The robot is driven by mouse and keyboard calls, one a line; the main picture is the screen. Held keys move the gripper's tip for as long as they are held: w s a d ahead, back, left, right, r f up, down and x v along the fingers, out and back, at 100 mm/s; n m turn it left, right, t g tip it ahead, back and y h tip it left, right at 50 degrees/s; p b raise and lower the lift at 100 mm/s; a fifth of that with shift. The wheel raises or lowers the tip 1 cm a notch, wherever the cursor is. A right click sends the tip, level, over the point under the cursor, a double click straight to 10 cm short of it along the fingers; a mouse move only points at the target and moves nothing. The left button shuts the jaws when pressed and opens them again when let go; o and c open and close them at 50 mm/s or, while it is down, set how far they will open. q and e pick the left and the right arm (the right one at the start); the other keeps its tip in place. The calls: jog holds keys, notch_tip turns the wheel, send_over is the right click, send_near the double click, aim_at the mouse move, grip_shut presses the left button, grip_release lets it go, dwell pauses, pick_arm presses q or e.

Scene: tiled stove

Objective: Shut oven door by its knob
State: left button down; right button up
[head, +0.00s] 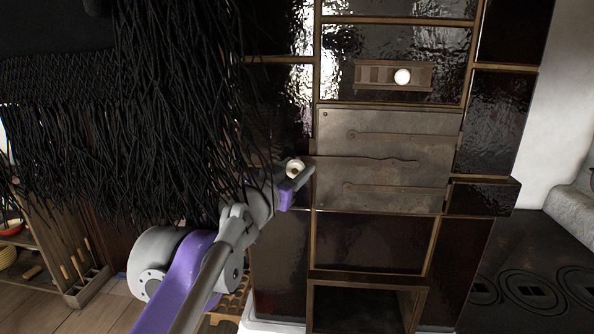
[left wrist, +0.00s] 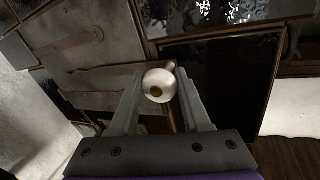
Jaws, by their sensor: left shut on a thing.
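The oven door (head: 385,180) is a grey, worn metal plate with long strap hinges, set in the dark tiled stove. It lies flat with the stove front or nearly so; I cannot tell if a thin gap is left. Its round white knob (head: 295,168), with a brass-coloured centre, is at the door's left edge. My left gripper (head: 299,174) is shut on this knob. In the left wrist view the knob (left wrist: 158,86) sits between the two fingertips, and the door (left wrist: 95,82) shows behind to the left. My right gripper is not in view.
A vent slide (head: 375,74) with another white knob (head: 402,77) is above the door. Black strands (head: 180,100) hang at the left, close over my left arm. A wooden shelf (head: 85,288) stands low at the left. A dark ringed cooktop (head: 530,290) is at the right.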

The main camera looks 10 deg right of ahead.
pick_arm(q)
jog(key=shift+r, duration=0.1)
jog(key=c, duration=0.8)
grip_release()
jog(key=shift+w, duration=0.1)
jog(key=o, duration=0.4)
jog(key=shift+w, duration=0.25)
jog(key=shift+o, duration=0.2)
jog(key=shift+s, duration=0.1)
jog(key=shift+s, duration=0.1)
jog(key=b+v, duration=0.1)
jog(key=v, duration=0.9)
jog(key=shift+s+a, duration=0.25)
